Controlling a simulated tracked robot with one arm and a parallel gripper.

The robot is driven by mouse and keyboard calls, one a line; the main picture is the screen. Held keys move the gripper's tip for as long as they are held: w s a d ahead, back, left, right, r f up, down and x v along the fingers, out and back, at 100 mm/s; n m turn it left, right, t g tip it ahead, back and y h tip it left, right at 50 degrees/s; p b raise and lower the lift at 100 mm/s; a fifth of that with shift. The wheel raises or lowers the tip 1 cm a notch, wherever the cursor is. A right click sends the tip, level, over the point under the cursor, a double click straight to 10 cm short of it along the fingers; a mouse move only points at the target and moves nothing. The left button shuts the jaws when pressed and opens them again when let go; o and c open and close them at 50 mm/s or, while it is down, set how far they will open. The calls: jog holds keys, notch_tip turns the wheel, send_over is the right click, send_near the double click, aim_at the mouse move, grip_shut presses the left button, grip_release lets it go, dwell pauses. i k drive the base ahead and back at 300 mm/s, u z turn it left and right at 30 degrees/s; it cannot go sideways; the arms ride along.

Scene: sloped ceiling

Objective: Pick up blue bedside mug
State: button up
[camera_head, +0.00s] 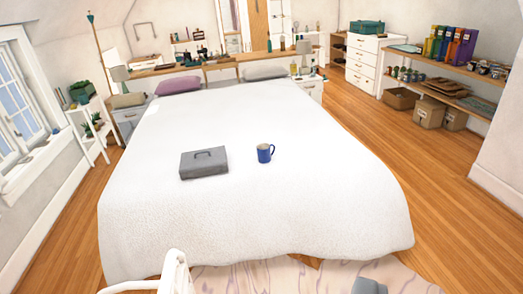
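The blue mug (264,153) stands upright on the white bedspread, near the middle of the bed (330,200). Its handle points to the right. A grey box with a handle on its lid (204,163) lies on the bed a little to the left of the mug, with a gap between them. I cannot make out my gripper in this view. Nothing hides the mug.
A white curved frame (174,272) and a grey object (370,286), both cut off, show at the bottom edge. A patterned rug (300,278) lies at the bed's near end. Wooden floor (385,150) runs along the right. Shelves (440,75) stand beyond it.

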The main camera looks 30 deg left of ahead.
aim_at(264, 155)
jog(key=z, duration=0.05)
jog(key=i, duration=2.75)
jog(key=u, duration=1.4)
jog(key=i, duration=1)
jog(key=z, duration=0.75)
